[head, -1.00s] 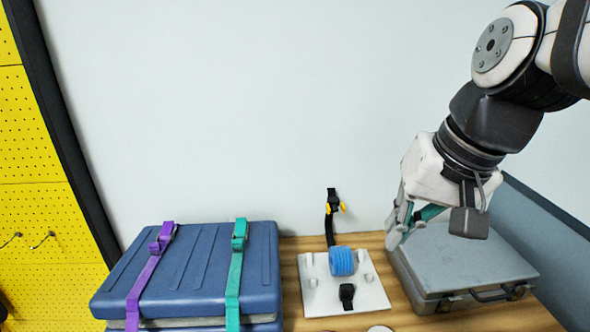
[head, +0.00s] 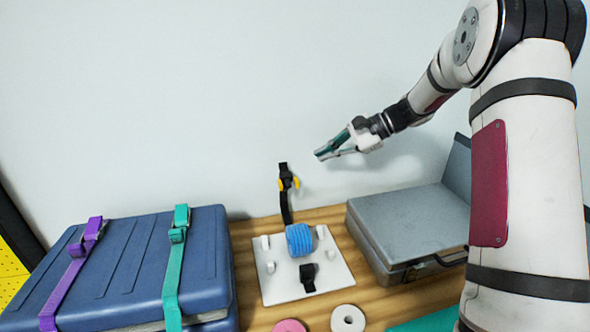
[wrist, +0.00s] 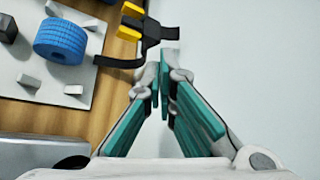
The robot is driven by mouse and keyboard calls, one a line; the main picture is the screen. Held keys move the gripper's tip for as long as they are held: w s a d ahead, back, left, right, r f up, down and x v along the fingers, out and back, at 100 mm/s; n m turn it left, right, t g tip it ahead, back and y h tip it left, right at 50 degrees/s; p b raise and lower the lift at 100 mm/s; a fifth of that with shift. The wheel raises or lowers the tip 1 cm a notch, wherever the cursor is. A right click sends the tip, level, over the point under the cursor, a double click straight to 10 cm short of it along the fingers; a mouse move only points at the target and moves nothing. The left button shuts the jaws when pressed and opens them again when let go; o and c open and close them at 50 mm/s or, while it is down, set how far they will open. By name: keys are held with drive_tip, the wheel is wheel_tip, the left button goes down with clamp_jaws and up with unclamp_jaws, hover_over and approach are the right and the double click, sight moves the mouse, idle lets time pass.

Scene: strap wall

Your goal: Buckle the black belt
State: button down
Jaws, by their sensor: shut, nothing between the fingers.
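The black belt (head: 285,205) stands up behind a white board, with a yellow-sided buckle part (head: 289,183) near its top end. In the wrist view the belt's strap (wrist: 118,62) and yellow tabs (wrist: 131,20) lie just ahead of the fingertips. A blue ribbed roll (head: 299,240) sits on the white board (head: 325,276). A black buckle piece (head: 307,277) is fixed at the board's front. My gripper (head: 319,155) is shut and empty, to the right of the belt's top and apart from it in the head view. It also shows in the wrist view (wrist: 164,80).
A blue case (head: 140,262) with a purple strap (head: 75,265) and a teal strap (head: 175,262) stands at left. A grey case (head: 410,225) stands at right. A white ring (head: 348,318) and a pink disc (head: 289,326) lie in front of the board.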

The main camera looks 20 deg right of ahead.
drive_tip(key=w+d+x, duration=0.1)
drive_tip(key=x, duration=0.9)
drive_tip(key=shift+w+f+m+p, duration=0.3)
drive_tip(key=shift+w+f+p, duration=0.05)
drive_tip(key=shift+f+p, duration=0.15)
